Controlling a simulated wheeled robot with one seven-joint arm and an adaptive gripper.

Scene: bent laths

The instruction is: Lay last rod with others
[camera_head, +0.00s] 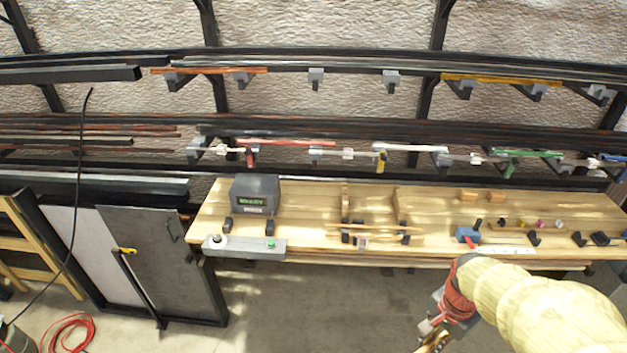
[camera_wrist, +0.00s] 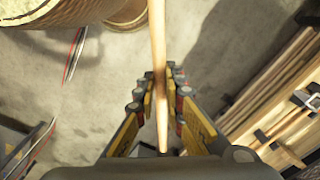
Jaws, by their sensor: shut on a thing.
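A pale wooden rod (camera_wrist: 158,45) runs lengthwise between the yellow-padded fingers of my gripper (camera_wrist: 158,98) in the wrist view. My gripper is shut on it. In the head view my gripper (camera_head: 432,328) hangs low in front of the bench at the bottom edge, and only a short piece of wood shows there. Other thin wooden rods (camera_head: 380,228) lie side by side across dark supports at the middle front of the workbench (camera_head: 310,205). The held rod is apart from them. Its far end is outside the wrist view.
A grey box with a green display (camera_head: 255,194) stands on the bench's left, behind a grey button panel (camera_head: 245,246). Small blocks and clamps (camera_head: 468,235) sit on the right. Wall racks hold coloured strips (camera_head: 290,142). A red cable (camera_head: 68,330) lies on the floor.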

